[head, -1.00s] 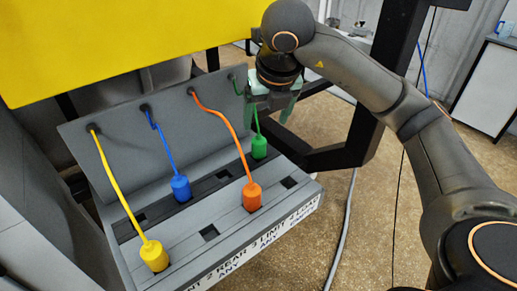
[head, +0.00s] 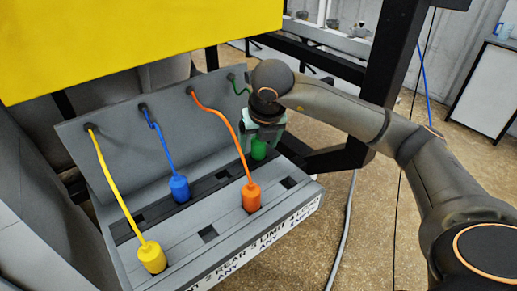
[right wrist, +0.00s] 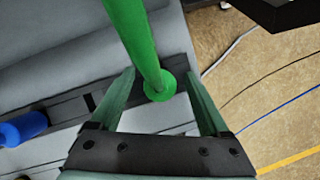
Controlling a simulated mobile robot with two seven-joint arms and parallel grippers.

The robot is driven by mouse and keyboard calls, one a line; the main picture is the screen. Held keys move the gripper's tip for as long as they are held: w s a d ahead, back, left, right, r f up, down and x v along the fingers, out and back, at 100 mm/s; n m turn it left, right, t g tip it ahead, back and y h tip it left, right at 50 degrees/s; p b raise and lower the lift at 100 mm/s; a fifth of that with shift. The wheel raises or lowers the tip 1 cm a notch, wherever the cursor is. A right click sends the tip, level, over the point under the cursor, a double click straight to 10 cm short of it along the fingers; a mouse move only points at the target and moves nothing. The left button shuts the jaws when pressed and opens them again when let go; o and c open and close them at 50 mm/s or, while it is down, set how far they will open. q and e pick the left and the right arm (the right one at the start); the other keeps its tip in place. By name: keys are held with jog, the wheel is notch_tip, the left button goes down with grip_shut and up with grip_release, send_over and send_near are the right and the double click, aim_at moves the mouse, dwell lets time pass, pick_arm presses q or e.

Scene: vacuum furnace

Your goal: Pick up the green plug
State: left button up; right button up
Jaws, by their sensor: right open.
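The green plug (head: 258,149) stands in the rear row of the grey panel, at its right end in the head view. Its green cable runs up to the panel's back plate. In the right wrist view the green plug (right wrist: 160,86) lies between the two fingers, near their tips, with its cable rising towards the camera. My right gripper (head: 262,138) is open around the plug from above; it also shows in the right wrist view (right wrist: 158,85). A gap shows on both sides of the plug there. The gripper partly hides the plug's top in the head view. My left gripper is not in view.
A blue plug (head: 180,188) stands in the rear row. An orange plug (head: 251,196) and a yellow plug (head: 152,257) stand in the front row. Empty square sockets lie between them.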

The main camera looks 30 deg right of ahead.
jog(key=shift+c, duration=0.3)
grip_shut()
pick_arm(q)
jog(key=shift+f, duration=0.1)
pick_arm(e)
jog(key=shift+r, duration=0.15)
jog(key=shift+r, duration=0.3)
notch_tip(320, 180, up, 2)
jog(key=shift+r, duration=0.1)
pick_arm(q)
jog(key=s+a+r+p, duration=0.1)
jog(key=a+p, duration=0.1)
jog(key=p, duration=0.1)
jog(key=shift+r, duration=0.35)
pick_arm(e)
jog(key=s+a+r, duration=0.7)
jog(key=s+r, duration=0.3)
jog(key=s, duration=0.2)
